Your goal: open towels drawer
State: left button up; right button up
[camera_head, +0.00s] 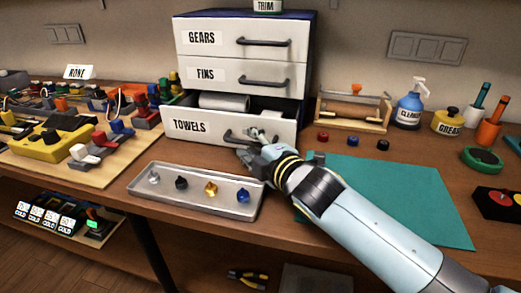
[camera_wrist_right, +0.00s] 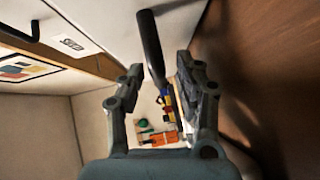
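The towels drawer (camera_head: 188,126) is the lowest of three in the white drawer unit. It stands pulled out, with a pale roll (camera_head: 224,101) and other contents showing inside. Its dark handle (camera_head: 236,138) is partly covered by my right gripper (camera_head: 258,133), which reaches it from the lower right. In the right wrist view a dark handle bar (camera_wrist_right: 151,45) runs in between the tips of my right gripper (camera_wrist_right: 158,78). The fingers are spread, with a gap beside the bar; I cannot tell whether one touches it. My left gripper is not in view.
The gears drawer (camera_head: 203,38) and fins drawer (camera_head: 204,75) above are shut. A metal tray (camera_head: 196,206) with small coloured pieces lies in front of the towels drawer. A green mat (camera_head: 420,190) lies under my right arm. Boards with parts (camera_head: 40,165) crowd the left.

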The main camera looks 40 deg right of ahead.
jog(key=s, duration=0.3)
jog(key=s+r, duration=0.1)
jog(key=s, duration=0.7)
jog(key=shift+s+a+r, duration=0.15)
jog(key=shift+a+r, duration=0.2)
jog(key=shift+a, duration=0.05)
